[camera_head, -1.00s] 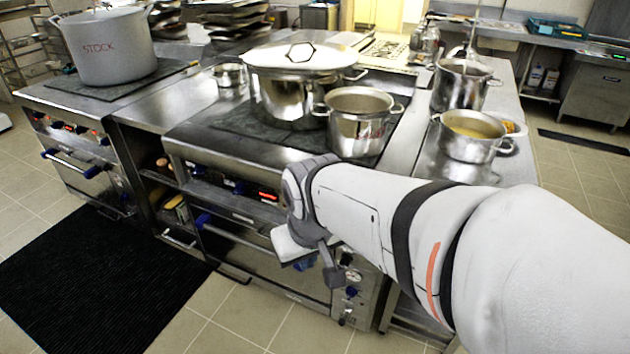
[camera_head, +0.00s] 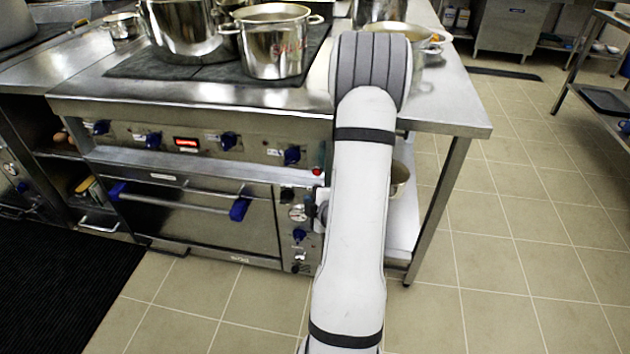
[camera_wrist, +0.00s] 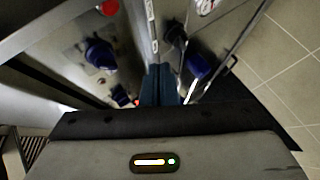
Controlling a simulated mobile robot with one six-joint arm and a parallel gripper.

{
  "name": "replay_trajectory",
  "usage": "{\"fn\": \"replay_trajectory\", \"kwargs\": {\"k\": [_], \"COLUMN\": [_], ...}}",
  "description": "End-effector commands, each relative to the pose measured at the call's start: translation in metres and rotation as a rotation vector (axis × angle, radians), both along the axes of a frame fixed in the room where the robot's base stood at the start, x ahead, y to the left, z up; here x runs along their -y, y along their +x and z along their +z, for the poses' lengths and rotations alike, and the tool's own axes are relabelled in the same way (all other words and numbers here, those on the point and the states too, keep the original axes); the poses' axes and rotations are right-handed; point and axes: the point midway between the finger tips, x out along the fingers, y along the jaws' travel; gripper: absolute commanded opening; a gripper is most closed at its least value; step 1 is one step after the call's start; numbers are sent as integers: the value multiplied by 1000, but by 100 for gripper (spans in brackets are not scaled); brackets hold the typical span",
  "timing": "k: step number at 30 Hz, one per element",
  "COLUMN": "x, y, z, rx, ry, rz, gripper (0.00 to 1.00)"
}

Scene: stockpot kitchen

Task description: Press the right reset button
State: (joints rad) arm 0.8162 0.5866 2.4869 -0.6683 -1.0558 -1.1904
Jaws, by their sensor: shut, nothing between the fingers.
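A small red button (camera_head: 316,171) sits at the right end of the range's front panel in the head view, just left of my arm. A red round button (camera_wrist: 110,7) also shows at the top edge of the wrist view; I cannot tell for certain whether it is the same one. My gripper (camera_wrist: 160,72) is shut and empty, its blue fingers pointing at the range front. It is apart from the red button in the wrist view. In the head view my arm hides most of the gripper.
Blue knobs (camera_head: 228,141) and a red lit display (camera_head: 186,144) line the panel. The oven door has a bar handle (camera_head: 178,202). A steel pot (camera_head: 273,45) stands on the range. A steel side table (camera_head: 440,105) adjoins it on the right. The tiled floor (camera_head: 510,260) to the right is clear.

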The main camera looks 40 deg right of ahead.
Motion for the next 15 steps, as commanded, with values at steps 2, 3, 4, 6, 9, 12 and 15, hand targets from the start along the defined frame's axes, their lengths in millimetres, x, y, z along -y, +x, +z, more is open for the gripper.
{"fn": "replay_trajectory", "kwargs": {"k": [2, 3, 4, 6, 9, 12, 15], "x": [3, 3, 3, 3, 3, 3, 5], "y": [-3, -3, -3, -3, -3, -3, -1], "z": [-7, -7, -7, -6, -6, -6, -5], "rx": [19, 25, 28, 29, 29, 29, 28], "ry": [-10, -14, -16, -17, -17, -17, -16], "rz": [6, 10, 10, 12, 12, 10, 11], "gripper": [0, 0, 0, 0, 0, 0, 0]}}
